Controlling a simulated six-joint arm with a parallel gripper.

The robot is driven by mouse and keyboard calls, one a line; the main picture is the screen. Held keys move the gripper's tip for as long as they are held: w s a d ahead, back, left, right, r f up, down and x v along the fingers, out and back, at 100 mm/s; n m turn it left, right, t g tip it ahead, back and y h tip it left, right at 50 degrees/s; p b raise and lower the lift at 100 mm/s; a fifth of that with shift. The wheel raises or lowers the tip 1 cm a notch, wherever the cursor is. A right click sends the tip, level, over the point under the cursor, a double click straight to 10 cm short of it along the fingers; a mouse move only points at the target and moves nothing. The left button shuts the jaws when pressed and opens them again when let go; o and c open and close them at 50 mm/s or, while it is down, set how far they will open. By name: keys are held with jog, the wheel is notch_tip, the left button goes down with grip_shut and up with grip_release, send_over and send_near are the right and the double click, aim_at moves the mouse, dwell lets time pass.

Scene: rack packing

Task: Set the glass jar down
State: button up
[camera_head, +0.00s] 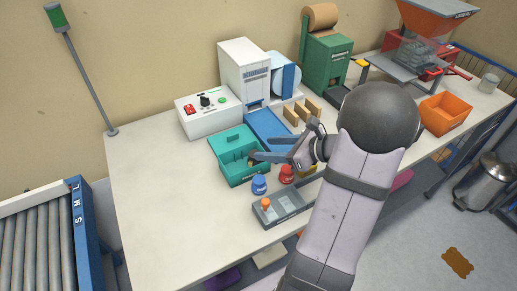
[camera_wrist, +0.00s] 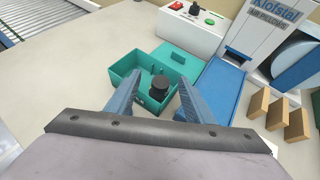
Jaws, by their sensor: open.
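A dark, round-lidded jar (camera_wrist: 160,84) stands upright inside the teal box (camera_wrist: 118,78) in the wrist view; I take it for the glass jar, though its glass is hardly visible. My gripper (camera_wrist: 158,79) is open, its two blue fingers apart on either side of the jar, with gaps between. In the head view my gripper (camera_head: 259,147) reaches over the right side of the teal box (camera_head: 247,179), and the jar is mostly hidden by a finger and the box wall.
A blue tray (camera_head: 266,124) lies right of the box, with wooden blocks (camera_head: 301,112) beyond. A white control box (camera_head: 208,112) stands behind. The table's left is clear.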

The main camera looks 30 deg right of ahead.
jog(key=shift+v, duration=2.7)
